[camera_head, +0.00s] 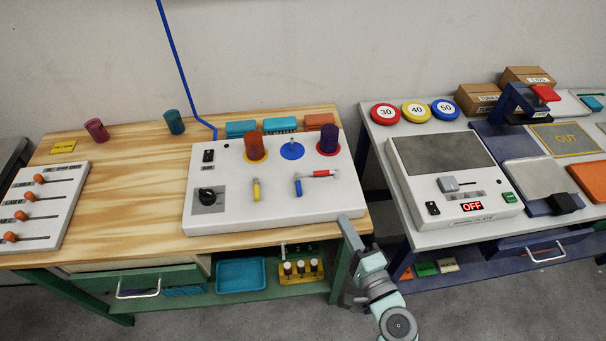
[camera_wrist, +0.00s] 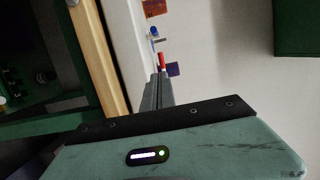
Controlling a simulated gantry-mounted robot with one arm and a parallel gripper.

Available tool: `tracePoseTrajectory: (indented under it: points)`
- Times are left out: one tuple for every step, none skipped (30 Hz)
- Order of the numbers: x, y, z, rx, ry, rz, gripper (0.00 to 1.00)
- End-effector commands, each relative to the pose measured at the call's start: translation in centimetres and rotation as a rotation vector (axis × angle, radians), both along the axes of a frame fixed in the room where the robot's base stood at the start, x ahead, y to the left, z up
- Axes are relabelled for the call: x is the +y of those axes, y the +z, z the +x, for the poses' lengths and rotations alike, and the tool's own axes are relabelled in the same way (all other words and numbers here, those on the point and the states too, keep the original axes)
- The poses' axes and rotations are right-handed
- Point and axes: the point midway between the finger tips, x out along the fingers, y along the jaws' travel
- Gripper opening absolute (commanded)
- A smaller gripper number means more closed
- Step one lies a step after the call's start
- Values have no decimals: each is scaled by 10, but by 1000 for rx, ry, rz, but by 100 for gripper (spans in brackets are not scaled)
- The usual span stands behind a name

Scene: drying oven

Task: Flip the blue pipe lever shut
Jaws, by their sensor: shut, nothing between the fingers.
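The blue lever (camera_head: 298,187) is on the white panel (camera_head: 230,216) on the wooden bench. It points down toward the panel's front edge from a small fitting. A small blue part shows farther off; I cannot tell which.
A blue disc (camera_head: 291,150) and two cups, orange (camera_head: 254,147) and purple (camera_head: 328,141), stand at the panel's back. A blue pipe (camera_head: 180,60) runs up the wall behind. A second bench with a scale-like device (camera_head: 455,213) stands right, across a narrow gap.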

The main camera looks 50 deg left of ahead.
Motion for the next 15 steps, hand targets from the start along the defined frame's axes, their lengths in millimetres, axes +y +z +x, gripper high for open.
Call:
tracePoseTrajectory:
  points:
    - [0, 1, -2, -2, 8, 0, 0]
    - [1, 2, -2, -3, 11, 1, 0]
    - [1, 2, -3, -4, 13, 1, 0]
    - [1, 2, -3, -4, 14, 1, 0]
    - [1, 2, -3, -4, 14, 1, 0]
    - [1, 2, -3, -4, 14, 1, 0]
    - [1, 2, -3, -4, 13, 1, 0]
    - [1, 2, -3, -4, 13, 1, 0]
    - [1, 2, -3, -4, 12, 1, 0]
    - [1, 2, -3, -4, 12, 1, 0]
    - [1, 2, -3, -4, 12, 1, 0]
    - [2, 2, -3, -4, 12, 1, 0]
    - [2, 2, -2, -4, 13, 1, 0]
    - [3, 2, -2, -4, 13, 1, 0]
    - [6, 2, -1, -4, 13, 1, 0]
